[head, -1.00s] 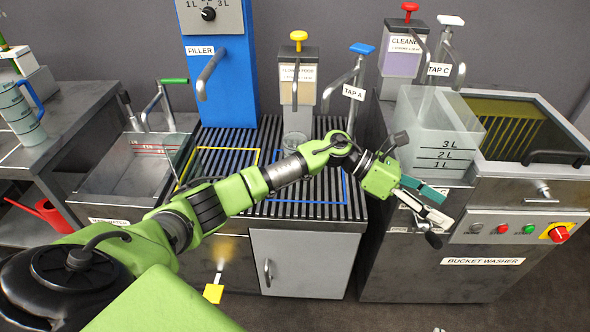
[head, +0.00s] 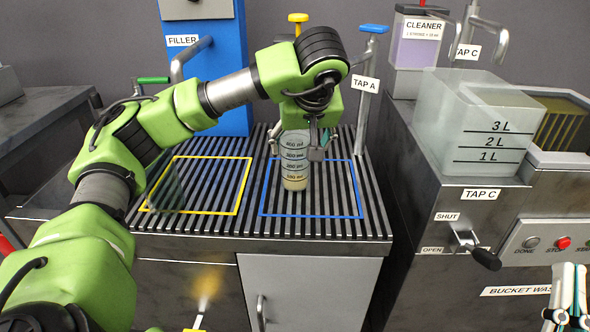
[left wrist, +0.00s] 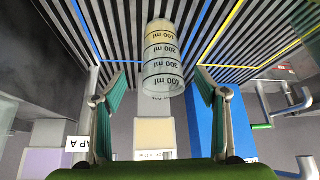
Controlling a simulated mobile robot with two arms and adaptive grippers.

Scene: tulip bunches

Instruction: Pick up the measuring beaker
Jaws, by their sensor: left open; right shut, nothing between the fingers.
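The measuring beaker (head: 294,172) is clear, with dark ml marks and a pale yellowish layer at its bottom. It stands upright on the slatted worktop, within the blue outline in the head view. My left gripper (head: 298,146) is above it, pointing down, with its fingers either side of the beaker's upper part. In the left wrist view, the beaker (left wrist: 163,60) lies between and beyond the open fingers of my left gripper (left wrist: 160,84), with a gap on both sides. My right gripper (head: 570,298) is shut and empty at the lower right, far from the beaker.
A yellow outline (head: 237,190) marks the worktop to the left. The blue filler (head: 228,80) and Tap A (head: 368,80) stand behind. A translucent bucket (head: 475,120) sits on the bucket washer (head: 450,205) to the right. The front of the worktop is clear.

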